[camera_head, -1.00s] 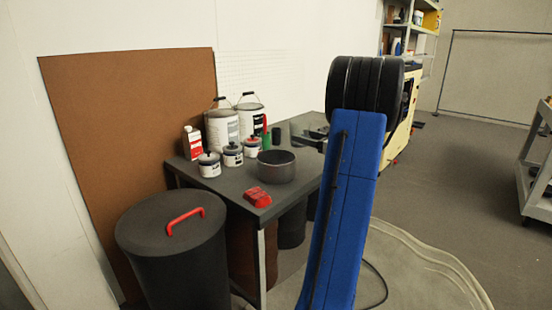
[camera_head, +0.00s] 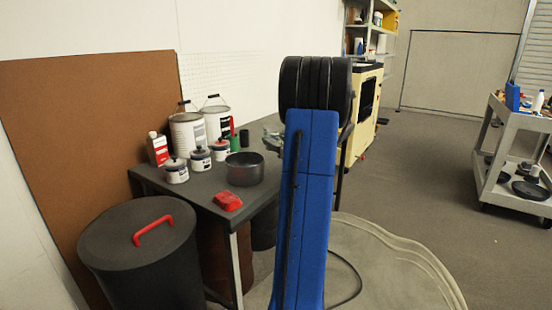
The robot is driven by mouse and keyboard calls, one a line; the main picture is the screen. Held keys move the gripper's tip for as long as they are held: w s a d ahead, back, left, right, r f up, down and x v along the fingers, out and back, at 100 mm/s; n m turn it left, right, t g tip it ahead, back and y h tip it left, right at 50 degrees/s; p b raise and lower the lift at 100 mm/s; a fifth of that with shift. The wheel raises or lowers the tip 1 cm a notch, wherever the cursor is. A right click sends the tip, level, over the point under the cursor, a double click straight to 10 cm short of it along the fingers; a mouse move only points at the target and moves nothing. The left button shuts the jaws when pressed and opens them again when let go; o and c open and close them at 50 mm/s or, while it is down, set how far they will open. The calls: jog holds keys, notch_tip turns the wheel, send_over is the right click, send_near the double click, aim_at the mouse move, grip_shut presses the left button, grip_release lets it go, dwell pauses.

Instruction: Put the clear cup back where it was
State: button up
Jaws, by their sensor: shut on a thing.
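My blue arm with its black ribbed joint fills the middle of the view and hides most of my gripper (camera_head: 273,138). A small part of the gripper shows at the arm's left side, by the back right of the dark table (camera_head: 205,198). It is shut on what looks like the clear cup (camera_head: 270,122), a pale see-through shape that is hard to make out. I cannot tell how the cup is tilted.
The table holds a dark pot (camera_head: 245,172), a red object (camera_head: 228,201), paint cans (camera_head: 187,135) and a red-and-white bottle (camera_head: 157,149). A lidded black bin (camera_head: 140,260) stands at front left. A grey cart (camera_head: 512,192) stands right, with open floor between.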

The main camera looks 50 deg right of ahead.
jog(key=shift+f, duration=3.15)
jog(key=shift+f, duration=0.1)
jog(key=o, duration=1.1)
jog(key=v, duration=1.2)
jog(key=shift+s, duration=0.1)
